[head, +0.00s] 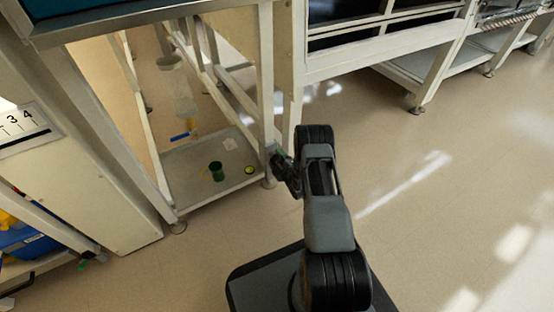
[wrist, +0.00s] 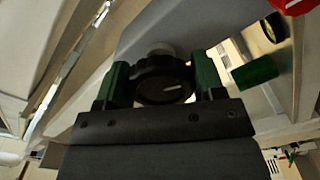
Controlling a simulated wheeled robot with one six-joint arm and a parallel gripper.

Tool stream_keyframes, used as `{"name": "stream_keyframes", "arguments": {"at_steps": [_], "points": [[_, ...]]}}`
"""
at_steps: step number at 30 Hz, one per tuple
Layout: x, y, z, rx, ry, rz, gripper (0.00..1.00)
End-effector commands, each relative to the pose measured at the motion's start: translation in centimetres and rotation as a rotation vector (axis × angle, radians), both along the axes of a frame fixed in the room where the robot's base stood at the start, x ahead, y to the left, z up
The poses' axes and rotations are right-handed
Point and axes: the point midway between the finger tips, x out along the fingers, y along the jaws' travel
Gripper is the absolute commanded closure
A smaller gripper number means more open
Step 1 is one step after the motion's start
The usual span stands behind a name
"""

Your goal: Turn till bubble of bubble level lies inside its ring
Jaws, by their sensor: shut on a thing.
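My gripper (wrist: 162,74) is shut on a black scalloped knob (wrist: 164,88) with a white pointer line; its green fingers stand on either side of the knob. In the head view my gripper (head: 286,168) is at the bench's front leg, and the knob is too small and covered to make out there. A small round yellow-green disc with a dark rim, apparently the bubble level (head: 249,169), lies on the low shelf just left of that leg. It also shows in the wrist view (wrist: 273,27), seen aslant. Its bubble and ring cannot be made out in either view.
A dark green cup (head: 216,171) stands on the grey low shelf (head: 195,192), left of the disc. A blue-and-white item (head: 184,136) is at the shelf's back. A blue bin (head: 27,240) sits at far left. The floor on the right (head: 430,240) is clear.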

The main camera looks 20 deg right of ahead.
Motion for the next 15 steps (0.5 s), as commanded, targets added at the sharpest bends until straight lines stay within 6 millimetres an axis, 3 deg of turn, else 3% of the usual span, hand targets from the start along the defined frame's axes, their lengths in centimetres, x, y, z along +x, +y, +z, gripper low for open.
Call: {"name": "stream_keyframes", "arguments": {"at_steps": [15], "points": [[-0.06,-0.08,0.1,-0.484,-0.054,0.0,0.61]]}}
